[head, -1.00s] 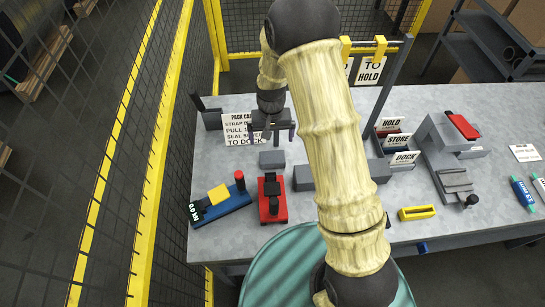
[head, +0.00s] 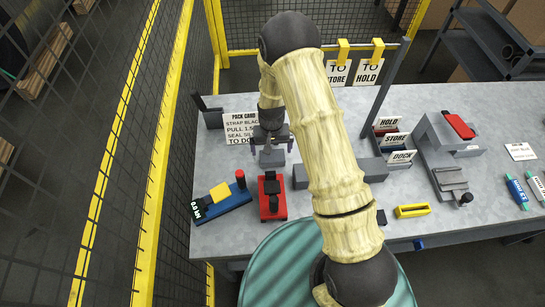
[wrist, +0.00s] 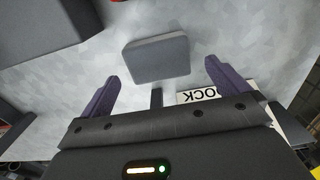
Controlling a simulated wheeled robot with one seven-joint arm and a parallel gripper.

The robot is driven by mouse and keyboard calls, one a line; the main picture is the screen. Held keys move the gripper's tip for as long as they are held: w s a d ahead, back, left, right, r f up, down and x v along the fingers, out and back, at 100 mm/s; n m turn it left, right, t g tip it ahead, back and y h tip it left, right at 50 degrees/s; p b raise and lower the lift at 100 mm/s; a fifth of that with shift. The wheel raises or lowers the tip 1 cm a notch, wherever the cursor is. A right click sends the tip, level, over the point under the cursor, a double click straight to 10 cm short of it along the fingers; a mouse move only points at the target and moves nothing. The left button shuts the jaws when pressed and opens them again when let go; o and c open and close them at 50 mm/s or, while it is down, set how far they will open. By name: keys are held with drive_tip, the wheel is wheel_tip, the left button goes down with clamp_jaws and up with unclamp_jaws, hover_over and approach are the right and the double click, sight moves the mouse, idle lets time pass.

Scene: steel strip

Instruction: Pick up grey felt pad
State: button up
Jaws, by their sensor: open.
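The grey felt pad (head: 271,159) looks like a small grey block lying flat on the table, just behind the red device. In the wrist view the pad (wrist: 157,60) sits ahead of my fingers, near the middle of the gap between them, with bare table around it. My gripper (head: 272,145) is over the pad in the head view, partly covering its far side. In the wrist view my gripper (wrist: 160,77) is open, its two purple-grey fingers apart and empty. Nothing visible touches the pad.
A red device (head: 271,197) and a blue scale (head: 221,202) with a yellow block stand in front. A long grey bar (head: 310,174) lies to the right. The PACK CARD sign (head: 240,128) stands behind left. Bare table lies left of the pad.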

sight(272, 155)
drive_tip(key=shift+s+d+f+p, duration=0.1)
drive_tip(key=shift+f+p, duration=0.5)
drive_tip(key=shift+f, duration=0.1)
drive_tip(key=shift+f+p, duration=0.65)
drive_tip(key=shift+f, duration=1)
drive_tip(key=c, duration=0.9)
